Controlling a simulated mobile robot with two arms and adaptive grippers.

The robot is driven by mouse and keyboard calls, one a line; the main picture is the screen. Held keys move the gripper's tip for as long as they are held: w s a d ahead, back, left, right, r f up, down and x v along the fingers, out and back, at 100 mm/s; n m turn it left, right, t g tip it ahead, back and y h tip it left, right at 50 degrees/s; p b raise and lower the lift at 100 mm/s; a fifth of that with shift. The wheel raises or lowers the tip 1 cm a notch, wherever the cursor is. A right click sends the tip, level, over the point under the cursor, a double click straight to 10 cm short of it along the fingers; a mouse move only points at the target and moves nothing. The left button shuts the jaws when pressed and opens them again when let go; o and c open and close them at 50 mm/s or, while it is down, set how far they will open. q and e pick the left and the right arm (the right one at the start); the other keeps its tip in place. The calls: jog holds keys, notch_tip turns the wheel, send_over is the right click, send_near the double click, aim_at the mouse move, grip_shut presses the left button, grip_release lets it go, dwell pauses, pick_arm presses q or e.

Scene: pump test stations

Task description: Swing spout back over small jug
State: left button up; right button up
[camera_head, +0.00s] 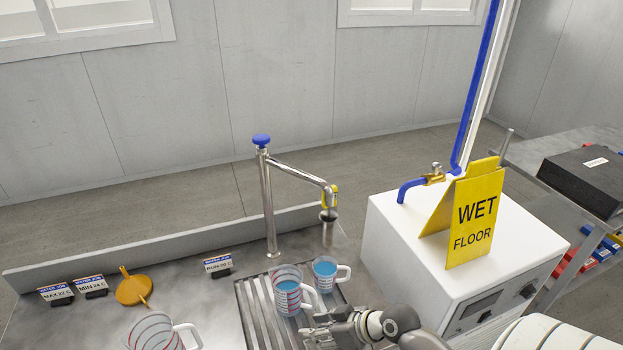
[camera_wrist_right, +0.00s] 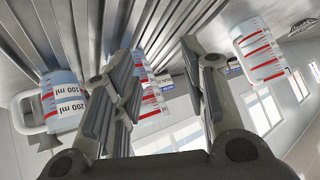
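The metal spout (camera_head: 298,173) reaches right from an upright post (camera_head: 267,205) with a blue knob (camera_head: 261,140). Its yellow-marked outlet (camera_head: 329,200) hangs above and behind the small jug; I cannot tell whether it is directly over it. The small jug (camera_head: 325,274) holds blue liquid on the ribbed drain grate. A larger jug (camera_head: 287,292) with blue liquid stands to its left. My right gripper (camera_head: 318,328) is low in front of these jugs. In the wrist view its fingers (camera_wrist_right: 160,85) are apart and empty, with jugs beyond. My left gripper is out of view.
A white box (camera_head: 390,240) with a yellow wet floor sign (camera_head: 472,215) and blue pipe stands right. Another jug (camera_head: 155,332) is at front left. An orange funnel (camera_head: 132,289) and small labels (camera_head: 218,266) lie on the bench. Left bench has bare room.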

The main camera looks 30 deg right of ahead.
jog(key=w+d+r+t+y, duration=0.1)
jog(key=w+d+r+t, duration=0.1)
jog(key=w+d+r, duration=0.3)
jog(key=w+d+r+t, duration=0.2)
jog(key=d+r+t, duration=0.1)
jog(key=r, duration=0.5)
jog(key=m+t, duration=0.2)
jog(key=t, duration=0.2)
send_near(311, 176)
jog(key=p+x, duration=0.1)
jog(key=x, duration=0.2)
jog(key=p+x, duration=0.4)
jog(key=x, duration=0.1)
jog(key=shift+w+f, duration=0.3)
jog(key=shift+w, duration=0.05)
jog(key=shift+w+a+f, duration=0.15)
jog(key=shift+w+a, duration=0.1)
jog(key=shift+w, duration=0.4)
grip_shut()
